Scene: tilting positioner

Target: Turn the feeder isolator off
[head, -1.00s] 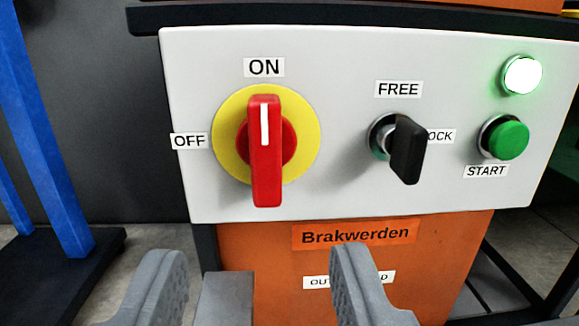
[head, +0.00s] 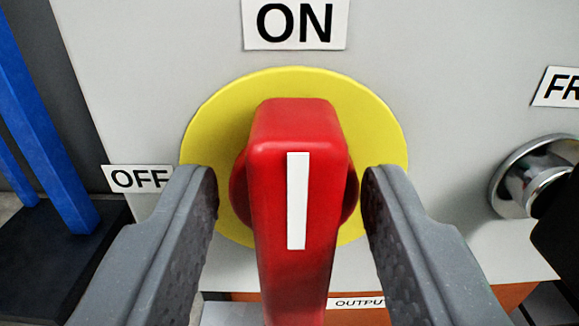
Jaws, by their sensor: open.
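The feeder isolator is a red rotary handle (head: 276,200) on a round yellow plate (head: 215,130). Its white line stands upright and points to the ON label (head: 296,22). The OFF label (head: 139,179) is at the left of the plate, partly covered by my left finger. My gripper (head: 290,195) is open, with one grey finger on each side of the red handle. A gap shows between each finger and the handle, so I see no contact. The lower end of the handle runs towards the camera.
The black selector knob (head: 560,225) with its chrome collar (head: 530,175) is at the right edge, under a cut-off FREE label (head: 558,88). The pale panel (head: 150,80) fills the back. A blue post (head: 45,130) stands at the left.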

